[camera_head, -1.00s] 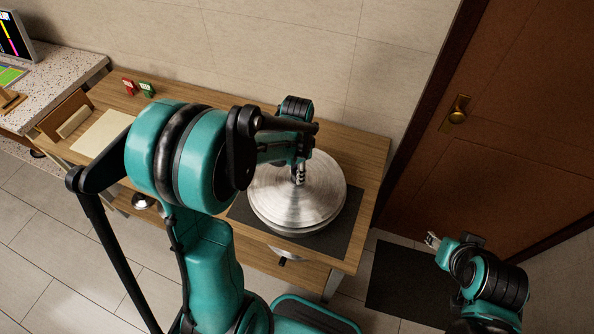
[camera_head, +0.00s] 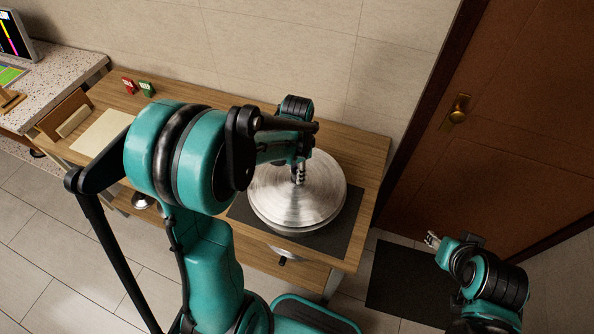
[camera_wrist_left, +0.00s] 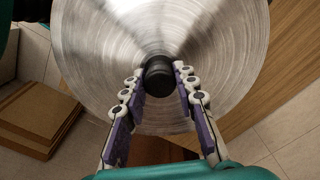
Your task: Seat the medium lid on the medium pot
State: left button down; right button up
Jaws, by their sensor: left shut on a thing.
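The wide brushed-metal lid (camera_head: 312,190) lies level over the pot (camera_head: 297,231), on the dark mat at the table's right end. Only a strip of pot wall shows under the lid. I cannot tell whether the rims touch all round. My left gripper (camera_head: 299,172) is above the lid's middle, shut on its black knob. In the left wrist view, the fingers of my left gripper (camera_wrist_left: 159,74) hold the knob (camera_wrist_left: 158,78) from both sides, with the lid (camera_wrist_left: 100,50) filling the view behind. My right gripper (camera_head: 432,239) is away to the right, holding nothing I can see.
The dark mat (camera_head: 346,222) lies under the pot. A beige board (camera_head: 101,132) and red (camera_head: 128,85) and green (camera_head: 146,88) tags are at the table's left. A shiny round object (camera_head: 142,201) sits lower down. A brown door (camera_head: 510,120) is at the right.

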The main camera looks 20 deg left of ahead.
pick_arm(q)
jog(key=shift+f+b, duration=0.65)
jog(key=shift+f, duration=0.15)
jog(key=shift+f+b, duration=0.2)
jog(key=shift+b, duration=0.1)
dwell(0.9)
jog(key=c, duration=1.1)
grip_release()
jog(key=shift+o, duration=0.3)
jog(key=o, duration=0.6)
jog(key=shift+r, duration=0.15)
notch_tip(320, 180, up, 12)
jog(key=shift+f, duration=0.1)
